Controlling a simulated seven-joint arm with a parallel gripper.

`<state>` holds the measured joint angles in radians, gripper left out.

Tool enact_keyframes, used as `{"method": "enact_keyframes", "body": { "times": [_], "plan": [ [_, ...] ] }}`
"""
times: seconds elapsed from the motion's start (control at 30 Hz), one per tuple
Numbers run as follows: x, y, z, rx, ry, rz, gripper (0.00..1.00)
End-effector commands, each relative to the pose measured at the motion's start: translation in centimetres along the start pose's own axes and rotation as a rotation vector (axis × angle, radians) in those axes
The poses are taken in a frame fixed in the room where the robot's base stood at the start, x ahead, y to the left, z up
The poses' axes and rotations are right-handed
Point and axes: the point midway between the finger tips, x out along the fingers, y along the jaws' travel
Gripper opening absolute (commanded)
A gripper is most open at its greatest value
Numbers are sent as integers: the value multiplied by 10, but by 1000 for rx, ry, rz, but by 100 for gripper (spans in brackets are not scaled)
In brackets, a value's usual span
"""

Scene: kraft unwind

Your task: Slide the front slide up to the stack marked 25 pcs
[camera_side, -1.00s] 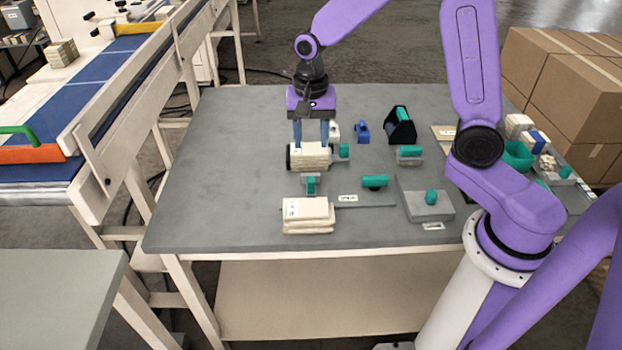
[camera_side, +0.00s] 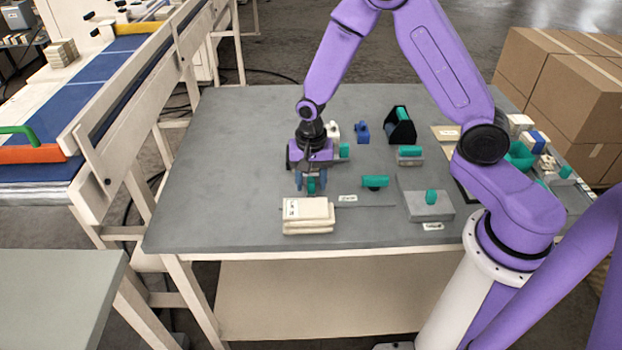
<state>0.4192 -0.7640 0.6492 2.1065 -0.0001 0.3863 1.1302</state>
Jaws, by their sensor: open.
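A cream stack (camera_side: 308,213) with a small label on top lies near the table's front; its print is too small to read. Just behind it is a small slide with a teal handle (camera_side: 311,188). My gripper (camera_side: 311,183) is low and open, its fingers at either side of this handle; I cannot tell whether they touch it. A second cream stack behind is now mostly hidden by my gripper. Another teal-handled part (camera_side: 344,150) stands to the right of that hidden stack.
A teal handle (camera_side: 375,182) lies to the right, behind a flat grey bar (camera_side: 365,206). A grey block with a teal knob (camera_side: 431,198) is further right. A blue part (camera_side: 362,132) and a black holder (camera_side: 401,127) stand behind. The table's left side is clear.

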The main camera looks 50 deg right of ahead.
Motion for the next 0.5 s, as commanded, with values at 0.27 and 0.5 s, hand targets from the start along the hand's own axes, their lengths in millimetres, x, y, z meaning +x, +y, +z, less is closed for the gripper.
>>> {"method": "enact_keyframes", "body": {
  "times": [0.27, 0.5],
  "plan": [
    [0, 0, 0, 0, 0, -1, 31],
    [0, 0, -1, 0, 0, -1, 0]
  ]
}}
